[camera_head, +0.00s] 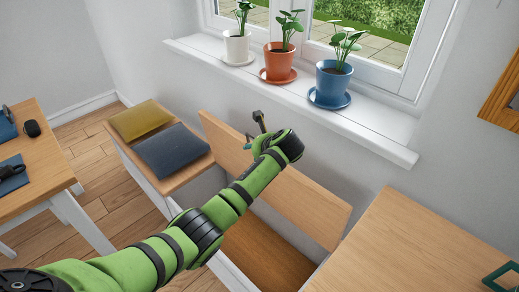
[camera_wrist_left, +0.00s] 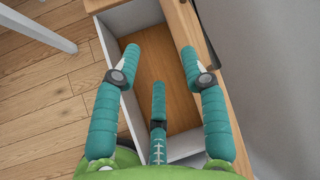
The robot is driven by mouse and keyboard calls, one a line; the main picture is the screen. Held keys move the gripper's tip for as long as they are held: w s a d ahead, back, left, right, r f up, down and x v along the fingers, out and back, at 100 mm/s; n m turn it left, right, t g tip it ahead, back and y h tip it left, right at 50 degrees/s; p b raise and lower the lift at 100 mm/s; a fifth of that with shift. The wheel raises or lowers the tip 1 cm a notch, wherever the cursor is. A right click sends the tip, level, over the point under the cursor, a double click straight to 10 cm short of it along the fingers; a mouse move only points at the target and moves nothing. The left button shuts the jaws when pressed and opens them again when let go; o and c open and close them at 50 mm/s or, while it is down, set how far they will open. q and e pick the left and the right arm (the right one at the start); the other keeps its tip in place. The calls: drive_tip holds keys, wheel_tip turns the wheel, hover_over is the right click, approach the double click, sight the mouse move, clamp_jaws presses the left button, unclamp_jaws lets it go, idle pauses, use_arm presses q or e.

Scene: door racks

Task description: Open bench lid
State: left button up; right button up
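The bench lid (camera_head: 312,207) is a long wooden panel. It stands raised and tilted at the back of the bench, near the wall under the window. The bench box (camera_head: 232,273) is open in front of it, with a bare brown floor inside. My left gripper (camera_head: 256,128) is at the lid's upper edge, and my green arm crosses in front of part of the lid. In the left wrist view my gripper's teal fingers (camera_wrist_left: 158,66) are spread apart with nothing between them, above the open box (camera_wrist_left: 116,30). The lid (camera_wrist_left: 187,25) shows beside the right finger. Contact is unclear.
Yellow (camera_head: 141,119) and dark grey (camera_head: 172,150) cushions lie on the bench's left part. Potted plants in white (camera_head: 237,48), orange (camera_head: 279,62) and blue (camera_head: 332,82) pots stand on the windowsill above. Wooden tables stand left (camera_head: 45,150) and right (camera_head: 410,245).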

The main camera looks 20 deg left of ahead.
use_arm(q)
drive_tip(key=shift+v, duration=1.55)
drive_tip(key=s+d+f+n+g+h, duration=0.1)
drive_tip(key=s+f+n+h, duration=0.1)
drive_tip(key=s+f, duration=0.65)
drive_tip(key=s+f+n+g+h, duration=0.1)
drive_tip(key=s+f+n, duration=0.25)
drive_tip(key=f, duration=1.05)
drive_tip(key=s+d+f+n+g+h, duration=0.1)
drive_tip(key=s+f+n+h, duration=0.1)
drive_tip(key=s+f, duration=0.75)
drive_tip(key=s+f+n, duration=0.3)
drive_tip(key=s+f, duration=0.2)
drive_tip(key=s, duration=0.6)
drive_tip(key=s+f+n+g+h, duration=0.1)
drive_tip(key=s+f+n, duration=0.3)
drive_tip(key=s, duration=0.7)
drive_tip(key=s+f+n+g+h, duration=0.1)
drive_tip(key=s+f+n, duration=0.3)
drive_tip(key=s+f, duration=0.3)
drive_tip(key=s, duration=0.5)
drive_tip(key=shift+a+f, duration=0.3)
